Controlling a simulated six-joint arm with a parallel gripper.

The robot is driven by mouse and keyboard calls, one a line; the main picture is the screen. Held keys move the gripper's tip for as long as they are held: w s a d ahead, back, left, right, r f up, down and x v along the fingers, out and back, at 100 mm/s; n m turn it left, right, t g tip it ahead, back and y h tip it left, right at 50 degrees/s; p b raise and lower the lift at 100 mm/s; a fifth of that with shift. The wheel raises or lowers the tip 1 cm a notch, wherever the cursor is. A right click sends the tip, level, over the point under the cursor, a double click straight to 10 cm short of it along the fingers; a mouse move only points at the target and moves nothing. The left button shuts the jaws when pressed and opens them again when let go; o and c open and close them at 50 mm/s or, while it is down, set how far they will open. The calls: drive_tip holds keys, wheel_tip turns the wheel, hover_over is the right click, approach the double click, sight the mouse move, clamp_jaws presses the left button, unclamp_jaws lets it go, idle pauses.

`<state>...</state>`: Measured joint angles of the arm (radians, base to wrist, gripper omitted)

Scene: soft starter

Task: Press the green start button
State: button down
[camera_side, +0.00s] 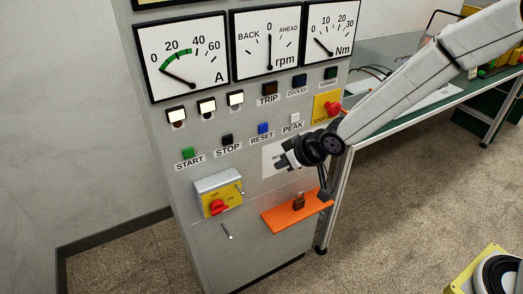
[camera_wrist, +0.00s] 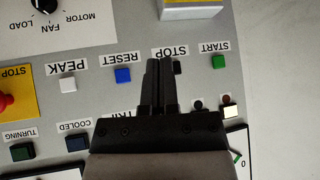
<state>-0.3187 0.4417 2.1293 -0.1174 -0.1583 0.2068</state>
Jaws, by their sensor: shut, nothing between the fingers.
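The green start button (camera_side: 187,153) is on the grey panel (camera_side: 205,265), above its START label, at the left end of a row of buttons. It also shows in the wrist view (camera_wrist: 218,62), to the right of my gripper. My gripper (camera_wrist: 161,62) is shut and empty; in the wrist view its fingertips overlap the area by the black stop button (camera_wrist: 178,68). In the side view my gripper (camera_side: 283,161) is in front of the panel, right of and lower than the start button, and apart from it.
The blue reset button (camera_side: 263,128) and white peak button (camera_side: 295,118) are in the same row. A red emergency knob (camera_side: 334,108) sits on a yellow plate. A red-yellow rotary switch (camera_side: 218,206) and an orange shelf (camera_side: 281,219) stick out below.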

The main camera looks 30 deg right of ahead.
drive_tip(key=w+a+f+n+t+y, duration=0.1)
drive_tip(key=w+a+y, duration=0.1)
drive_tip(key=a, duration=0.6)
drive_tip(key=w+a+n+t+y, duration=0.1)
drive_tip(key=w+a+y, duration=0.1)
drive_tip(key=a, duration=0.7)
drive_tip(key=shift+f+y, duration=0.35)
drive_tip(key=shift+y, duration=0.05)
drive_tip(key=shift+w, duration=0.2)
approach(184, 159)
drive_tip(key=shift+s+a+f+x, duration=0.1)
drive_tip(key=shift+x, duration=0.8)
drive_tip(key=shift+s+a+f+x, duration=0.1)
drive_tip(key=shift+s+x, duration=0.05)
drive_tip(key=shift+x, duration=0.7)
drive_tip(key=shift+s+a+x, duration=0.1)
drive_tip(key=shift+x, duration=0.8)
drive_tip(key=shift+w, duration=0.85)
drive_tip(key=shift+s, duration=0.2)
idle(0.4)
drive_tip(key=shift+s, duration=0.65)
drive_tip(key=shift+s, duration=0.1)
